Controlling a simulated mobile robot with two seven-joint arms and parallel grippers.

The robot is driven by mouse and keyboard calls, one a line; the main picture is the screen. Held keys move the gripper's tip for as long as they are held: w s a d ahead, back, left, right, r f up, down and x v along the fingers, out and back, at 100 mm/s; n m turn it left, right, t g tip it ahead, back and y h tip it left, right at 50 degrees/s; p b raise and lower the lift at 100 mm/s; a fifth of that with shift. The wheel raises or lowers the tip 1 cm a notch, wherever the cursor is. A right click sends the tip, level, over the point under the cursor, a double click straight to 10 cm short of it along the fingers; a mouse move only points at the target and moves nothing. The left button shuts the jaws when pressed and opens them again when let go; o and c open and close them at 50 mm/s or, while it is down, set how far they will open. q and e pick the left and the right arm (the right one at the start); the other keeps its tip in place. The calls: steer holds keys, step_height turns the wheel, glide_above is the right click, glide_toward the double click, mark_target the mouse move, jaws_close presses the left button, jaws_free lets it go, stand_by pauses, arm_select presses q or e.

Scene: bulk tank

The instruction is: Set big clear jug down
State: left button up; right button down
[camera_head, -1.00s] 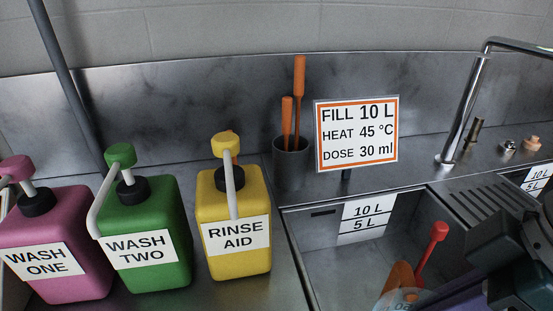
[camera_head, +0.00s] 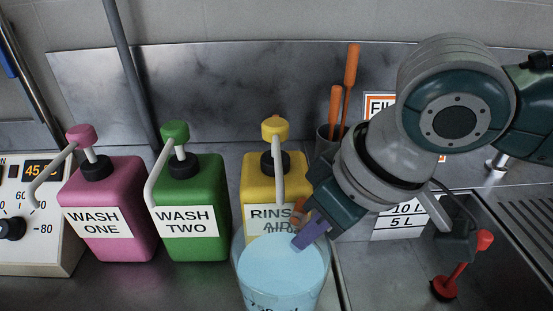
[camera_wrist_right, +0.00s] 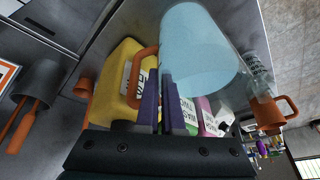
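The big clear jug (camera_head: 283,285) holds pale blue liquid and stands upright in front of the yellow rinse aid bottle, at the bottom of the head view. Its base is out of frame, so I cannot tell whether it touches the counter. My right gripper (camera_head: 306,224) is at the jug's handle side, its purple fingers close together on the orange handle. The right wrist view shows the jug (camera_wrist_right: 200,50) just beyond the fingertips (camera_wrist_right: 166,88), with the orange handle (camera_wrist_right: 133,78) at the fingers. My left gripper is not in view.
Pink wash one (camera_head: 105,205), green wash two (camera_head: 190,205) and yellow rinse aid (camera_head: 262,180) bottles line the counter behind the jug. A heater box (camera_head: 50,225) is left. The sink (camera_head: 390,275) with a red-handled tool (camera_head: 465,265) is right. A smaller measuring jug (camera_wrist_right: 262,85) shows in the wrist view.

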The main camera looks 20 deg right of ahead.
steer(key=shift+f, duration=1.7)
steer(key=c, duration=1.1)
jaws_free()
steer(key=shift+f, duration=0.1)
steer(key=shift+o, duration=0.2)
steer(key=y+p, duration=0.1)
steer(key=p, duration=0.1)
glide_toward(307, 252)
steer(key=shift+t, duration=0.4)
steer(key=s+a, duration=0.4)
steer(key=a, duration=0.1)
steer(key=s+d+f+m+g+h, duration=0.1)
steer(key=s+d+f+m+h, duration=0.2)
steer(key=s+d, duration=0.5)
steer(key=shift+s+f, duration=0.25)
steer(key=shift+f, duration=0.15)
